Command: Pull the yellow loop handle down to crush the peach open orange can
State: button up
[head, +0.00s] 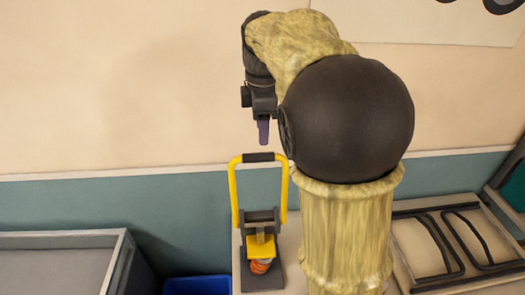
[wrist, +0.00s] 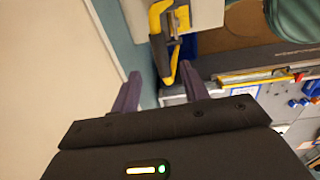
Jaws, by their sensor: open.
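The yellow loop handle (head: 233,190) stands upright on the can crusher in the head view, with a dark grip (head: 258,157) across its top. The orange can (head: 261,266) sits low in the crusher, below the yellow press block (head: 261,246). My gripper (head: 264,142) points down just above the grip, open and empty, with a small gap as far as I can tell. In the wrist view my gripper (wrist: 160,88) has its two purple fingers apart. The yellow handle (wrist: 156,18) shows beyond them there. I cannot make out the can in the wrist view.
A blue bin (head: 197,286) stands left of the crusher, and a grey-rimmed container (head: 60,241) stands farther left. A tray with dark curved bars (head: 440,215) lies at the right. The wall (head: 120,90) is close behind.

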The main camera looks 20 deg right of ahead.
aim_at(262, 154)
jog(key=f, duration=0.7)
jog(key=shift+w+f+p, duration=0.2)
jog(key=shift+f+p, duration=0.1)
jog(key=shift+f, duration=0.1)
jog(key=shift+c, duration=0.5)
grip_shut()
